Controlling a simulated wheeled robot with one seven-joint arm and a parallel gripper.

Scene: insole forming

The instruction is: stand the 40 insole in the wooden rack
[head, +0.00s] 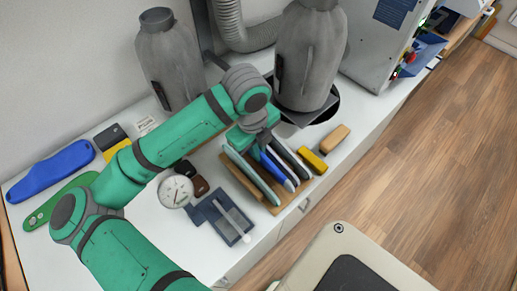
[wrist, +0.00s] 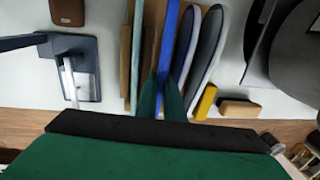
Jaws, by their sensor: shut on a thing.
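My gripper (head: 262,145) is over the wooden rack (head: 238,180), pointing down. Its green fingers (wrist: 168,100) are shut on a slim blue insole (wrist: 168,45), which stands on edge between the rack's slats; its blue edge also shows in the head view (head: 279,173). A pale insole (wrist: 137,50) stands to its left. Two dark-topped, white-edged insoles stand to its right, the nearer (wrist: 186,45) and the farther (wrist: 207,45). I cannot read a size mark on any insole. The fingers hide part of the blue insole, and I cannot tell whether it touches the rack's bottom.
A yellow block (head: 313,161) and a tan block (head: 335,139) lie right of the rack. A dial gauge (head: 175,190) and a blue-grey device (head: 225,218) are to its left. Large grey forms (head: 308,60) stand behind. The table's front edge is close.

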